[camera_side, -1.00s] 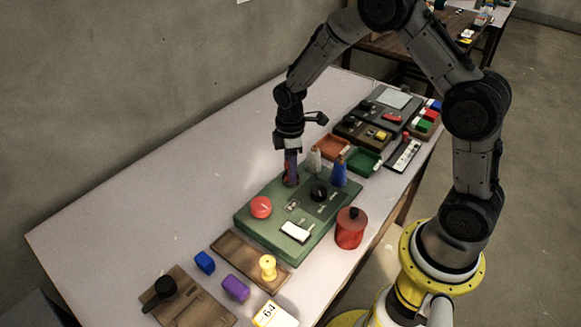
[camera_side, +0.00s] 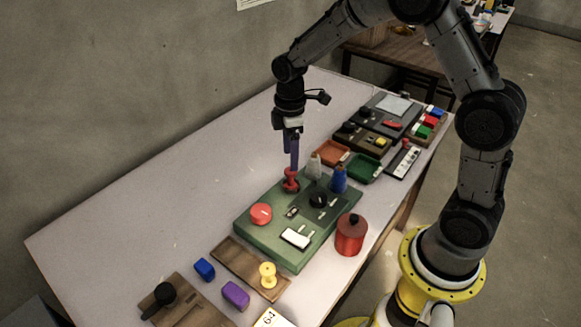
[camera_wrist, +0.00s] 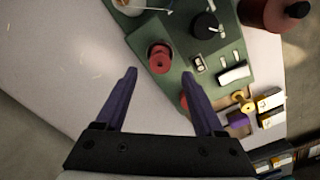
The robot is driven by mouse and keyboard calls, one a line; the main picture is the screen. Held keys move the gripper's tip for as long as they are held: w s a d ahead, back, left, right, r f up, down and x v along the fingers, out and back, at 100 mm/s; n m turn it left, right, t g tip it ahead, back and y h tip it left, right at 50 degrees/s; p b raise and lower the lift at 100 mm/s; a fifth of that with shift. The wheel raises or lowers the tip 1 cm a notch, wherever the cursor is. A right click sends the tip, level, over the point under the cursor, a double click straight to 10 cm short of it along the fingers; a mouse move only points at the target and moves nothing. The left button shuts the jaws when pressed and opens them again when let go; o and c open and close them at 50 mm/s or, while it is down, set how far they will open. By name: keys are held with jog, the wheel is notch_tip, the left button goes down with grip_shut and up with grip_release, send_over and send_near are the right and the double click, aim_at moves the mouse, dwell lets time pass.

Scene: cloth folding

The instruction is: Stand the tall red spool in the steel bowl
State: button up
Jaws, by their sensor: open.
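The red spool (camera_side: 290,181) stands upright at the far left corner of the green board. It also shows in the wrist view (camera_wrist: 159,58), seen from above. My gripper (camera_side: 292,163) is open just above the spool, fingers pointing down. In the wrist view, my gripper (camera_wrist: 160,74) has its two purple fingers apart with nothing held, and the spool lies beyond the gap between them.
A red canister (camera_side: 350,237) stands right. The table's left side is clear.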

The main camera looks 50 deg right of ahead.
jog(key=s+a+r+m+t, duration=0.1)
jog(key=s+r+m, duration=0.1)
jog(key=s+r, duration=0.4)
jog(key=s+r+m+t, duration=0.25)
jog(key=s+r, duration=0.25)
jog(key=r, duration=0.4)
jog(key=s+a+m+t, duration=0.1)
jog(key=s+m, duration=0.5)
jog(key=s, duration=0.7)
jog(key=shift+a+r+t, duration=0.2)
jog(key=shift+r+t, duration=0.25)
jog(key=shift+t, duration=0.1)
jog(key=shift+s, duration=0.1)
